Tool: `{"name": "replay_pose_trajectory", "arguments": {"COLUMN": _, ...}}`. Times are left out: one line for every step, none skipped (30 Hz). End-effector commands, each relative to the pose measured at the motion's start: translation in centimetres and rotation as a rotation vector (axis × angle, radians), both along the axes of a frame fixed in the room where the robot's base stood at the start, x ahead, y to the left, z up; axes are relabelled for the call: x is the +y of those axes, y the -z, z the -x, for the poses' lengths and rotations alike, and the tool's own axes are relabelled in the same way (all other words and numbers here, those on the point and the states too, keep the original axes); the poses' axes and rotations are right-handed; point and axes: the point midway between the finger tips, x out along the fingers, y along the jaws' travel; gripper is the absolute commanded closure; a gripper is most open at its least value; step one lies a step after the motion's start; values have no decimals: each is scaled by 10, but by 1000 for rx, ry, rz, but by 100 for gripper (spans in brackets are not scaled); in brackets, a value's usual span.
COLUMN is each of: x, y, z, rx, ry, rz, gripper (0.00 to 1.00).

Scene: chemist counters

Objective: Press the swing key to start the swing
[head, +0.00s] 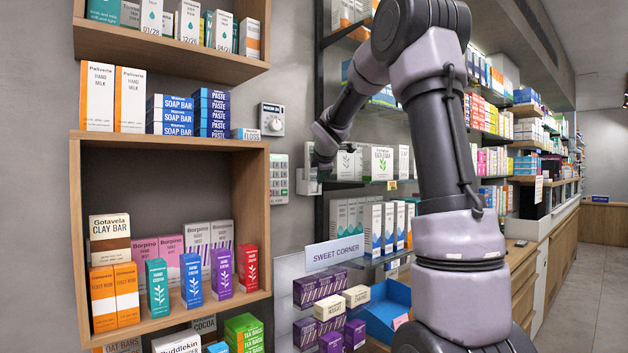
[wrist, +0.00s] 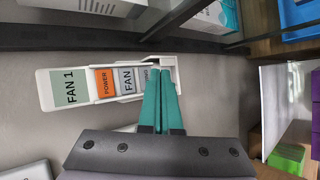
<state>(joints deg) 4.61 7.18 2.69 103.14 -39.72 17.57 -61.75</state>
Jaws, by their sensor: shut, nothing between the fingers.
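A white wall-mounted fan control (wrist: 100,92) fills the upper left of the wrist view. It has a grey-green "FAN 1" display (wrist: 69,89), an orange "POWER" key (wrist: 106,82) and a pale "FAN" key (wrist: 128,80). A further pale key (wrist: 148,74) beside it shows only part of its label; the rest is covered by my fingers. My gripper (wrist: 162,72) is shut and empty, its teal fingertips over the control's right end. Whether they touch the key cannot be told. In the head view my arm's end hides the fingertips near a white wall unit (head: 306,176).
A keypad (head: 278,179) and a dial thermostat (head: 271,119) are on the wall to the left. A wooden cubby (head: 171,141) with boxes juts out further left. Glass shelves of cartons stand on the right.

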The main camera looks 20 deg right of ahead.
Motion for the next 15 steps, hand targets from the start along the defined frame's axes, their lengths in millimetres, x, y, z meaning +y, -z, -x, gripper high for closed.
{"name": "replay_pose_trajectory", "arguments": {"x": 0, "y": 0, "z": 0, "rx": 0, "ry": 0, "rz": 0, "gripper": 100}}
{"name": "replay_pose_trajectory", "arguments": {"x": 0, "y": 0, "z": 0, "rx": 0, "ry": 0, "rz": 0, "gripper": 100}}
{"name": "replay_pose_trajectory", "arguments": {"x": 0, "y": 0, "z": -1, "rx": 0, "ry": 0, "rz": 0, "gripper": 100}}
{"name": "replay_pose_trajectory", "arguments": {"x": 1, "y": 0, "z": -2, "rx": 0, "ry": 0, "rz": 0, "gripper": 100}}
{"name": "replay_pose_trajectory", "arguments": {"x": 1, "y": 0, "z": -3, "rx": 0, "ry": 0, "rz": 0, "gripper": 100}}
{"name": "replay_pose_trajectory", "arguments": {"x": 2, "y": 0, "z": -4, "rx": 0, "ry": 0, "rz": 0, "gripper": 100}}
{"name": "replay_pose_trajectory", "arguments": {"x": 2, "y": 0, "z": -5, "rx": 0, "ry": 0, "rz": 0, "gripper": 100}}
{"name": "replay_pose_trajectory", "arguments": {"x": 2, "y": 0, "z": -6, "rx": 0, "ry": 1, "rz": -1, "gripper": 100}}
{"name": "replay_pose_trajectory", "arguments": {"x": 3, "y": 0, "z": -7, "rx": 0, "ry": 1, "rz": -1, "gripper": 100}}
{"name": "replay_pose_trajectory", "arguments": {"x": 3, "y": 0, "z": -7, "rx": 0, "ry": 1, "rz": -1, "gripper": 100}}
{"name": "replay_pose_trajectory", "arguments": {"x": 3, "y": 0, "z": -8, "rx": 0, "ry": 1, "rz": -1, "gripper": 100}}
{"name": "replay_pose_trajectory", "arguments": {"x": 3, "y": 0, "z": -8, "rx": 0, "ry": 1, "rz": -1, "gripper": 100}}
{"name": "replay_pose_trajectory", "arguments": {"x": 3, "y": 0, "z": -8, "rx": 0, "ry": 1, "rz": -1, "gripper": 100}}
{"name": "replay_pose_trajectory", "arguments": {"x": 3, "y": 0, "z": -8, "rx": 0, "ry": 1, "rz": -1, "gripper": 100}}
{"name": "replay_pose_trajectory", "arguments": {"x": 3, "y": 0, "z": -8, "rx": 0, "ry": 1, "rz": -1, "gripper": 100}}
